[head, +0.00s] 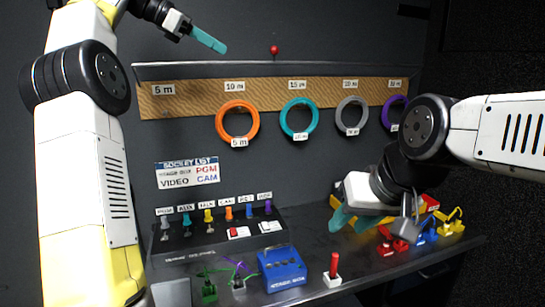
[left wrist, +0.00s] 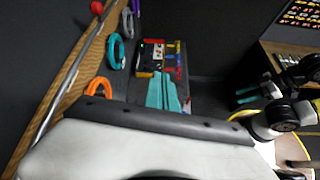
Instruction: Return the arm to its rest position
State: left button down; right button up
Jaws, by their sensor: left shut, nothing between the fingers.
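My left gripper (head: 209,40) is raised at the top left of the head view, above the shelf. Its teal fingers are together, with nothing between them; they also show closed in the left wrist view (left wrist: 163,92). Nothing touches it. My right gripper (head: 352,220) hangs over the right part of the desk. Its teal fingers stand apart, and I see nothing held between them. It also shows at the right of the left wrist view (left wrist: 246,96).
Orange (head: 237,121), teal (head: 300,118), grey (head: 352,116) and purple (head: 394,112) cable rings hang on a board. A red ball (head: 274,50) tops the shelf. A switch panel (head: 218,236), blue box (head: 282,269) and red-handled lever (head: 333,270) are below.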

pick_arm(q)
jog(key=s+d+f+m+t+y, duration=0.1)
jog(key=s+d+f+m+y, duration=0.35)
jog(key=s+f+m, duration=0.55)
jog(key=s+a+f+m+y, duration=0.2)
jog(key=s+f+m, duration=0.3)
jog(key=s+f, duration=0.5)
jog(key=s+a+f+m+t+y, duration=0.1)
jog(key=s+f+m, duration=0.4)
jog(key=s+f, duration=0.5)
jog(key=shift+a+f+y, duration=0.65)
jog(key=shift+f, duration=0.1)
jog(key=shift+s, duration=0.1)
dwell(4.2)
